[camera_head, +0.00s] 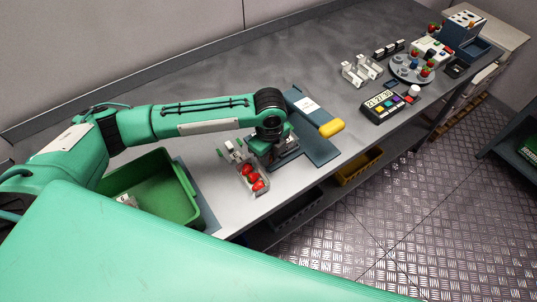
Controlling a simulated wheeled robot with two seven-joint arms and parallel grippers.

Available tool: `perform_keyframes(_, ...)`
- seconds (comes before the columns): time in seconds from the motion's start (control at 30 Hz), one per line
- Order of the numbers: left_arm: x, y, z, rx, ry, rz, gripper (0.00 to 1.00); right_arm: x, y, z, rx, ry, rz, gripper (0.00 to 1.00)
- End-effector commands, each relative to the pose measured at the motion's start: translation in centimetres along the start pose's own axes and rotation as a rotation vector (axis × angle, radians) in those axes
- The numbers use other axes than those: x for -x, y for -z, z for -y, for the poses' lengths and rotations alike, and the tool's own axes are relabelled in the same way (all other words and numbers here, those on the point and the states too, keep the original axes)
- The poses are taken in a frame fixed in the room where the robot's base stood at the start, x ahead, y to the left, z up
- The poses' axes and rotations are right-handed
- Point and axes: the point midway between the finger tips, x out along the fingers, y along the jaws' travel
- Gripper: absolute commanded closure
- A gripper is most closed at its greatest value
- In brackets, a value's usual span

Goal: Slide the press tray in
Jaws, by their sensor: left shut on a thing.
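A small pale tray (262,188) with several red strawberries lies on the grey bench, left of a blue-grey plate. I take it for the press tray. My left gripper (262,160) points down at the tray's right side, at the plate's left edge. It is shut on what looks like the tray; my wrist hides the fingertips and the exact contact. The blue-grey plate (318,148) has a white label and a yellow handle (331,128) at its right edge. The tray is beside the plate. My right gripper is out of view.
A green bin (188,205) stands left of the tray. White racks (361,70), a timer box (383,105) and a round stand with berries (408,73) stand farther right. A yellow crate (359,167) sits below the bench. Bench space behind the plate is clear.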

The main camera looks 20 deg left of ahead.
Motion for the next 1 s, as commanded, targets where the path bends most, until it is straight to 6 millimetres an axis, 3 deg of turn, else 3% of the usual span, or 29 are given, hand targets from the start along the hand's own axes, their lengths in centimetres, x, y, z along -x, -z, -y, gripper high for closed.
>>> perform_keyframes(0.3, 0.1, 1.0, 4.1, 0.001, 0.001, -0.001, 1.0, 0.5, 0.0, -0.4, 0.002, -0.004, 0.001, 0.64)
perform_keyframes(0.63, 0.1, 1.0, 4.3, 0.001, 0.001, -0.001, 1.0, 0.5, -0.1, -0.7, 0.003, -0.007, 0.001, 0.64)
perform_keyframes(0.67, 0.1, 1.0, 4.3, 0.001, 0.001, -0.001, 0.79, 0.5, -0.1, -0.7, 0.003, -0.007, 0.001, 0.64)
perform_keyframes(0.7, 0.1, 1.0, 4.3, 0.001, 0.001, -0.001, 0.73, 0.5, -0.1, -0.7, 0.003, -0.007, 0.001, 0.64)
perform_keyframes(1.0, 0.2, 1.0, 4.3, 0.0, 0.001, -0.001, 0.73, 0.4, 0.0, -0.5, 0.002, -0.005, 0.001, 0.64)
